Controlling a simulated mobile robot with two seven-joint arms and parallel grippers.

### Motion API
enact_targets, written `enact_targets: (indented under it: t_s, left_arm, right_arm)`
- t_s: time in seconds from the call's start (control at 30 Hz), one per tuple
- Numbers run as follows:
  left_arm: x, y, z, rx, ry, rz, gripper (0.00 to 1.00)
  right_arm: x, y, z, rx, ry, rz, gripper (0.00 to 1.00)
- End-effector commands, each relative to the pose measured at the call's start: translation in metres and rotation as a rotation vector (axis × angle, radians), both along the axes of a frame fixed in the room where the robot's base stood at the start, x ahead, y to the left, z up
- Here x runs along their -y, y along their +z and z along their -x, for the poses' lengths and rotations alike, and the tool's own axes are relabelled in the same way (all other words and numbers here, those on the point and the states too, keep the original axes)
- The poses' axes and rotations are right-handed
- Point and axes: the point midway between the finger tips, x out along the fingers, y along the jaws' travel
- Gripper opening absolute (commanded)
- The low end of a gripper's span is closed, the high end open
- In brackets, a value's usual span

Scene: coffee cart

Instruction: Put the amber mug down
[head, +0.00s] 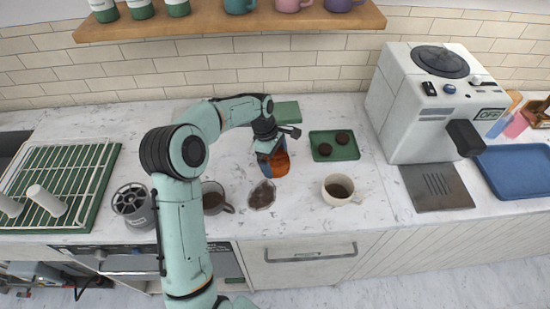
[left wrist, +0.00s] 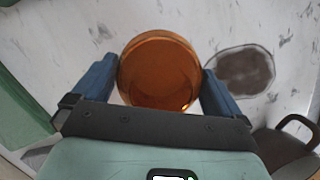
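The amber mug (head: 281,165) is a see-through orange cup near the middle of the counter in the head view. In the left wrist view the mug (left wrist: 160,72) is seen from above, upright and looking empty. My left gripper (head: 270,154) has one blue finger on each side of it, and both fingers look to be against its wall. The left wrist view shows these fingers (left wrist: 160,88) too. The mug's base is at or very near the counter top (head: 310,195); I cannot tell if it touches. My right gripper is not in view.
A dark-filled dish (head: 262,194) lies just in front of the mug. A grey mug (head: 213,197) and a white cup (head: 339,190) stand to either side. A green tray (head: 334,153) with dark round pieces is to the right. The coffee machine (head: 415,115) stands further right.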

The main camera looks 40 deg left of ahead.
Motion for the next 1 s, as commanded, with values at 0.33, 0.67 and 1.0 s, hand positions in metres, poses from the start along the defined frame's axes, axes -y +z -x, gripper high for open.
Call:
enact_targets:
  t_s: [0.33,0.67,1.0]
  left_arm:
    - [-0.008,0.039,0.0,0.005,0.001,-0.003,1.0]
    - [-0.023,0.104,0.003,0.005,0.001,-0.001,1.0]
    - [-0.027,0.121,0.005,0.0,0.0,0.0,1.0]
  right_arm:
    - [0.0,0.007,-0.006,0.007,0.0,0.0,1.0]
    - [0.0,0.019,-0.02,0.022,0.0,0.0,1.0]
    - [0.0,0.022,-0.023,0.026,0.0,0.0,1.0]
